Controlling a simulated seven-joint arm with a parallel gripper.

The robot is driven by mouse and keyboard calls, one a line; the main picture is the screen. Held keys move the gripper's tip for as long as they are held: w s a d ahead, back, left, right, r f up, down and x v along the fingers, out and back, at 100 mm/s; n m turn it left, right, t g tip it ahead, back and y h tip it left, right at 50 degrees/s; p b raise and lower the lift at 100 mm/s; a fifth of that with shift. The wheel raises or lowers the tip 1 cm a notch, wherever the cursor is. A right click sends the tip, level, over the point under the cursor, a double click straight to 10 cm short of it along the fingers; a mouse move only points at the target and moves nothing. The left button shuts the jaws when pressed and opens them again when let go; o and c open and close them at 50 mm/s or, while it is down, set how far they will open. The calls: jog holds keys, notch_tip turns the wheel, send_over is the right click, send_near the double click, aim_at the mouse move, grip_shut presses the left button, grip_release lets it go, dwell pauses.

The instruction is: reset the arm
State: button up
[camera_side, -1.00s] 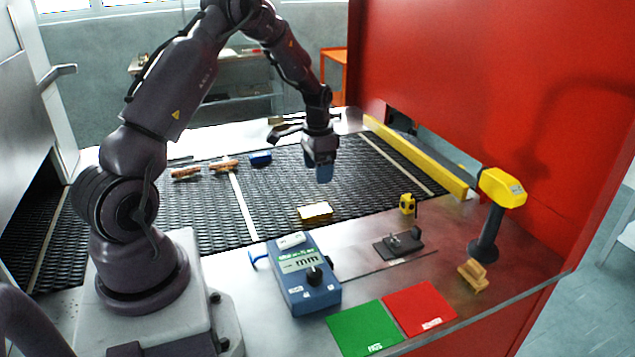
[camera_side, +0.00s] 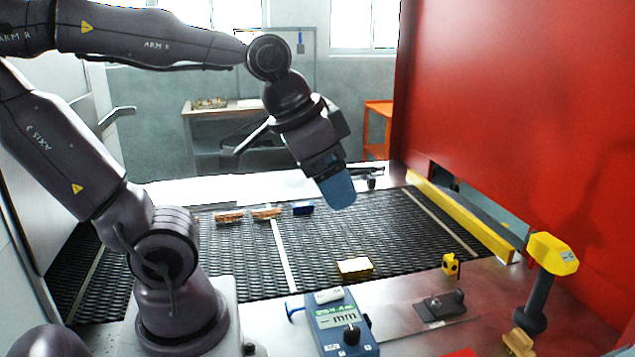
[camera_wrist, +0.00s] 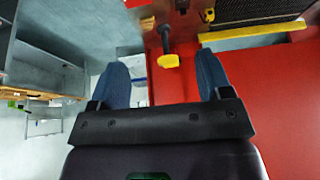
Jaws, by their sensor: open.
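My gripper (camera_side: 338,190) hangs tilted above the far part of the mesh belt in the side view, well clear of everything on it. In the wrist view my gripper (camera_wrist: 165,85) shows two blue fingers spread wide apart with nothing between them. My arm is bent, with its upper link running nearly level across the top left of the side view. The mesh belt (camera_side: 225,262) lies below the gripper.
On the belt are a yellow block (camera_side: 355,267), a blue block (camera_side: 303,209) and brown pieces (camera_side: 267,213). A blue meter (camera_side: 340,325), a black fixture (camera_side: 440,306) and a yellow-headed scanner (camera_side: 553,253) stand in front. A yellow rail (camera_side: 465,224) and red wall (camera_side: 500,120) bound the right.

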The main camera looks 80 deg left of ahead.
jog(key=shift+s+d+f, duration=0.1)
jog(key=shift+s+d, duration=0.15)
jog(key=shift+s, duration=0.25)
jog(key=shift+s+d+f, duration=0.1)
jog(key=shift+s+d, duration=0.1)
jog(key=shift+s, duration=0.25)
jog(key=shift+r, duration=0.1)
dwell(0.4)
